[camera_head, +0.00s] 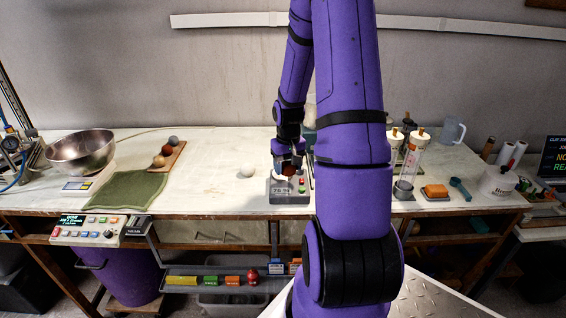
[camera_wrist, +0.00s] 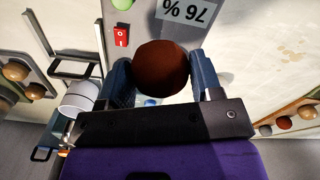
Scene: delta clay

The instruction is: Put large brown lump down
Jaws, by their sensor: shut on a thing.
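A large round brown lump (camera_wrist: 162,68) sits between the two blue-grey fingers of my gripper (camera_wrist: 163,80) in the wrist view. The fingers are shut on it from both sides. In the head view, my gripper (camera_head: 287,163) points down and holds the lump (camera_head: 288,169) over the grey device with a number display (camera_head: 289,198). The device, with a red switch and a green button, also shows behind the lump in the wrist view (camera_wrist: 122,62). I cannot tell whether the lump touches the device's top.
Farther left are a small board with several balls (camera_head: 176,158), a green mat (camera_head: 130,190) and a metal bowl (camera_head: 82,152).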

